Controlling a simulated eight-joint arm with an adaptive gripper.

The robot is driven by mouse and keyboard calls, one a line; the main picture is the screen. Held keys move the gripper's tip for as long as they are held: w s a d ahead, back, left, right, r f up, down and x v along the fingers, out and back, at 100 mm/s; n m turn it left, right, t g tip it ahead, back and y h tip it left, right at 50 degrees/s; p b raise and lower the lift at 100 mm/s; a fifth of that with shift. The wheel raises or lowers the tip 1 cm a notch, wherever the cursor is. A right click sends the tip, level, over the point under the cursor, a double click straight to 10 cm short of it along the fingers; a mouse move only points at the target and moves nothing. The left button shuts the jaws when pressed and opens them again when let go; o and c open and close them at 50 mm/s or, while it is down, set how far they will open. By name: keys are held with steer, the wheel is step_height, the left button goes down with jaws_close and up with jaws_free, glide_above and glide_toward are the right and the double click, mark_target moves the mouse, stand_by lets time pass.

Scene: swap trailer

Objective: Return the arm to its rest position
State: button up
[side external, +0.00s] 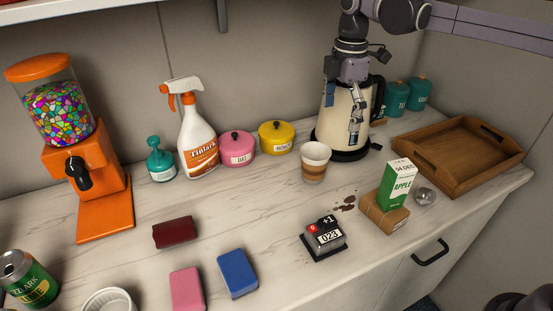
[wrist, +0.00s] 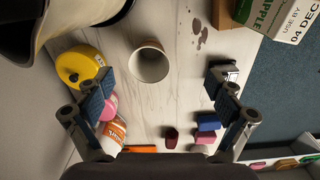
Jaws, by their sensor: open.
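My gripper (side external: 355,128) hangs from my arm in front of the cream kettle (side external: 330,113) in the side external view. In the wrist view my gripper (wrist: 158,100) is open, with its two fingers wide apart and nothing between them at close range. The counter shows below, between the fingers. A paper cup (wrist: 150,64) stands on the counter under my gripper, apart from it; it also shows left of my gripper in the side external view (side external: 314,162). The kettle's dark base touches the counter.
An apple carton (side external: 396,184) stands on a brown box (side external: 384,211), near a wooden tray (side external: 452,169). A tally counter (side external: 324,238) sits in front. Pink (side external: 236,150) and yellow (side external: 276,138) canisters, a spray bottle (side external: 196,138) and an orange dispenser (side external: 82,165) line the left. A shelf hangs above.

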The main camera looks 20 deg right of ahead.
steer(key=a+f+n, duration=0.4)
steer(key=a, duration=1.1)
steer(key=shift+a, duration=0.4)
